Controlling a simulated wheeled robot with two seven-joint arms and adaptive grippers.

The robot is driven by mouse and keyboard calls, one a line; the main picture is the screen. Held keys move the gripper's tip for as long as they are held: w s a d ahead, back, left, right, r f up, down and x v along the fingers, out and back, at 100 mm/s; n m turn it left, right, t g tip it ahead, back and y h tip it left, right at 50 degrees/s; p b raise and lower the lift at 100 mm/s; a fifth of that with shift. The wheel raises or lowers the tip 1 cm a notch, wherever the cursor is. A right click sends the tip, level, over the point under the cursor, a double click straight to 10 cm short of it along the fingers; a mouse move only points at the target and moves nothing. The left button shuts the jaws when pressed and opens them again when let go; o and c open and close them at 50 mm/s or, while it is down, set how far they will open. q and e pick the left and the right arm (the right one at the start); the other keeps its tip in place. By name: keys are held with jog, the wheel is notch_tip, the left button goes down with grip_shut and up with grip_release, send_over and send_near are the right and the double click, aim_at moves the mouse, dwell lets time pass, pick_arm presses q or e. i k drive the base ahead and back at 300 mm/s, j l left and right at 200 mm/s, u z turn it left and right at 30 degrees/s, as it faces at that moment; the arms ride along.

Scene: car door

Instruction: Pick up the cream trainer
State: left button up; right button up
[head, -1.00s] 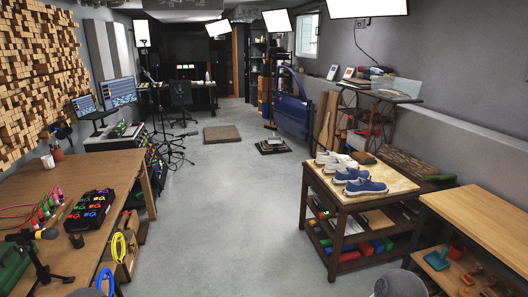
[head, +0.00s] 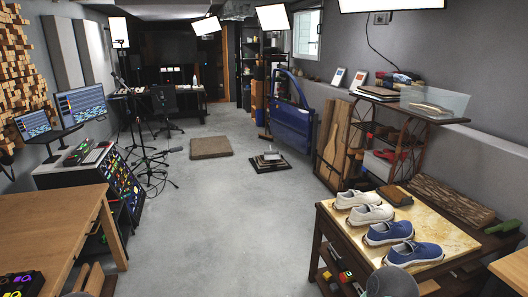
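Two cream trainers stand side by side on a small table (head: 470,247) at the right in the head view. The farther cream trainer (head: 357,199) is near the table's back left corner, and the nearer cream trainer (head: 370,215) is just in front of it. Nothing touches them from above. Neither of my grippers is in view. A grey rounded part, probably my own arm, shows at the bottom edge near the table's front.
Two blue shoes (head: 388,233) stand in front of the cream ones. A brown object (head: 395,195) lies behind them. A wooden desk (head: 50,230) is at the left, a blue car door (head: 291,110) farther back.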

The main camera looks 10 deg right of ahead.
aim_at(345, 202)
jog(key=i+z, duration=0.1)
jog(key=i, duration=0.55)
jog(key=i+j, duration=0.1)
jog(key=i, duration=0.5)
jog(key=i+j+z, duration=0.15)
jog(key=i, duration=0.5)
